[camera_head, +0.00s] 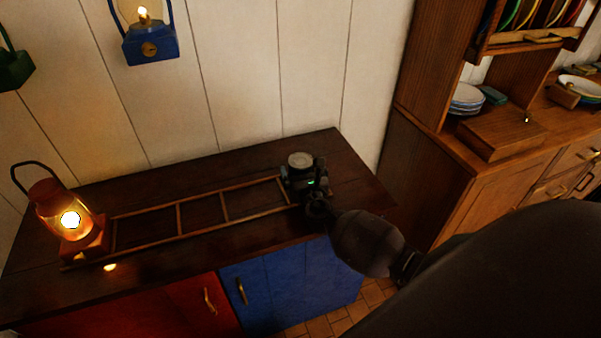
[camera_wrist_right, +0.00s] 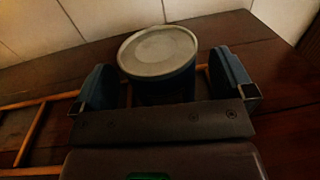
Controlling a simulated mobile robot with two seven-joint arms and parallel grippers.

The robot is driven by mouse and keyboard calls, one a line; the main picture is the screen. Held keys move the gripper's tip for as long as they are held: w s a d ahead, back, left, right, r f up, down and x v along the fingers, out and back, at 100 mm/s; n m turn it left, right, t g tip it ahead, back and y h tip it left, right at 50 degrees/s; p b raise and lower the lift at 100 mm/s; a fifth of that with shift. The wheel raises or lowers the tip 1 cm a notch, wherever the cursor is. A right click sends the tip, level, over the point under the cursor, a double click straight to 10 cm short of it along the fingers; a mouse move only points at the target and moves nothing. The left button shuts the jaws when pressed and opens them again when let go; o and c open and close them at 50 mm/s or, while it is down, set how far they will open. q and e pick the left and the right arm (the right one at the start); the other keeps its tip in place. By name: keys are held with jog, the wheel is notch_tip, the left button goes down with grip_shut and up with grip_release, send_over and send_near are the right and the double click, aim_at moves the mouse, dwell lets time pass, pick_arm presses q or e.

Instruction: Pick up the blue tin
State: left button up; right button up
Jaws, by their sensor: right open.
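The blue tin (camera_wrist_right: 158,80) stands upright on the counter in the right wrist view, with a pale grey round lid. Its lid (camera_head: 300,159) shows in the head view, while my gripper hides most of its body. My right gripper (camera_head: 305,180) is at the tin, at the right end of the wooden rack. In the right wrist view the right gripper (camera_wrist_right: 167,88) is open, with one finger on each side of the tin. A gap shows between the tin and each finger. My left gripper is not in view.
A lit red lantern (camera_head: 72,222) stands at the counter's left end. A low wooden rack (camera_head: 200,212) lies along the dark counter (camera_head: 342,160). A blue lantern (camera_head: 150,45) hangs on the wall. A wooden dresser (camera_head: 470,180) with plates stands to the right.

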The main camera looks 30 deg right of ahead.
jog(key=shift+x, duration=1.1)
jog(key=c, duration=1.2)
